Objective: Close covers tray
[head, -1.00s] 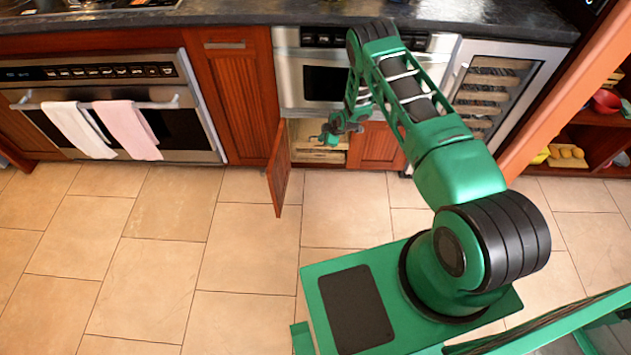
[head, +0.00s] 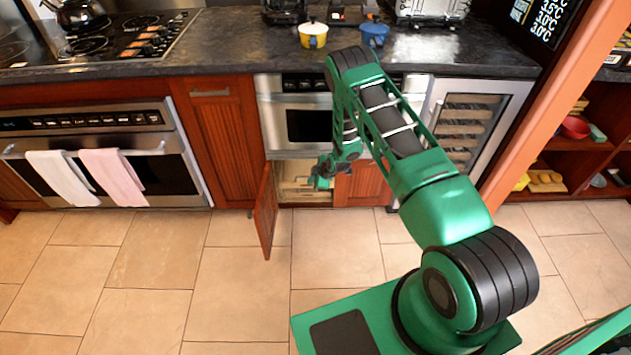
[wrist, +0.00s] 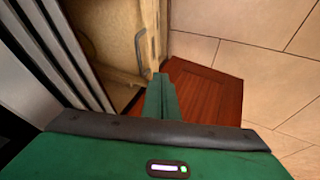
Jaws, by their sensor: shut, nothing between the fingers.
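The cabinet under the microwave has its left door (head: 266,212) swung open. Inside the opening is a pale wooden tray (head: 298,192), partly hidden behind my gripper. My gripper (head: 318,181) is at this opening, right of the open door. In the wrist view my gripper (wrist: 161,90) is shut and empty. Its fingertips are close to the pale wooden front (wrist: 125,20), which carries a grey metal handle (wrist: 141,47). I cannot tell if they touch it. The red-brown door (wrist: 205,92) shows beyond the fingers. How far out the tray stands is unclear.
The right cabinet door (head: 362,186) is shut. The microwave (head: 285,88) is above and a wine cooler (head: 468,120) is to the right. An oven (head: 180,185) with two towels is at the left. The tiled floor (head: 150,265) in front is clear.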

